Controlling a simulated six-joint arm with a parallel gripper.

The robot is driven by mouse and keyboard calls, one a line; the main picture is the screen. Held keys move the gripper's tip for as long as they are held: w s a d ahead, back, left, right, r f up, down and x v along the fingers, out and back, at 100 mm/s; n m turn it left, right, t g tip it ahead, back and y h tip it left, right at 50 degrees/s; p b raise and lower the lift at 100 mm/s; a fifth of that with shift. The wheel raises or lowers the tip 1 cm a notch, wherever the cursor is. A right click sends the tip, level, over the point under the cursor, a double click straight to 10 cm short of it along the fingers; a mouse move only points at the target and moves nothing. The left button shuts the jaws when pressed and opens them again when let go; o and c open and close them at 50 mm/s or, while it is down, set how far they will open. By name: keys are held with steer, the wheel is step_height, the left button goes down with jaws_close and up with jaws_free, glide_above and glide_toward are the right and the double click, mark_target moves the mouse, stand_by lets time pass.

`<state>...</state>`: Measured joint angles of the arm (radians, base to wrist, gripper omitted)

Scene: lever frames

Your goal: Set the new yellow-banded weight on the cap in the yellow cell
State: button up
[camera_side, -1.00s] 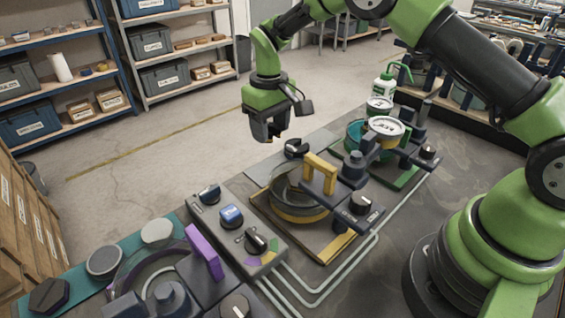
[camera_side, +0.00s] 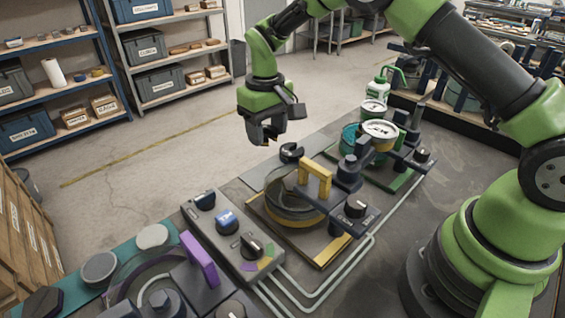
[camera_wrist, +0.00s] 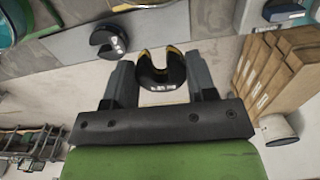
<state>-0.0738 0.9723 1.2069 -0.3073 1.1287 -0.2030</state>
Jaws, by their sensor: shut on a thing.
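My gripper (camera_side: 266,141) hangs in the air behind the yellow cell, left of the bench's back edge. In the wrist view its fingers (camera_wrist: 162,80) are shut on a dark slotted weight (camera_wrist: 160,72) with thin yellow edging and a white label. The yellow cell (camera_side: 292,212) is mid-bench in the side view: a round vessel with a yellow lower ring, on a yellow-edged base. A yellow handle (camera_side: 316,178) stands over its right side and hides part of it. I cannot make out the cap clearly. The held weight is apart from the cell.
Another dark slotted weight (camera_side: 291,152) sits on the grey plate behind the cell; it also shows in the wrist view (camera_wrist: 108,40). A control box (camera_side: 228,230) with knobs lies left. A purple handle (camera_side: 199,258) is front left; a green cell (camera_side: 381,142) stands at right.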

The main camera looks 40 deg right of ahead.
steer(key=s+a+r+m, duration=0.1)
steer(key=s+r+m, duration=0.3)
steer(key=s+m, duration=0.5)
steer(key=shift+n, duration=0.5)
steer(key=shift+s+a+f, duration=0.1)
steer(key=shift+s+f, duration=0.05)
steer(key=shift+f, duration=1.15)
steer(key=shift+s+a+f, duration=0.1)
steer(key=shift+s+f, duration=0.05)
steer(key=shift+f, duration=1.1)
steer(key=shift+s+f, duration=0.15)
steer(key=shift+f, duration=1.15)
steer(key=shift+f, duration=0.2)
steer(key=o, duration=1.1)
steer(key=shift+o, duration=0.2)
steer(key=shift+r, duration=0.15)
step_height(320, 180, up, 10)
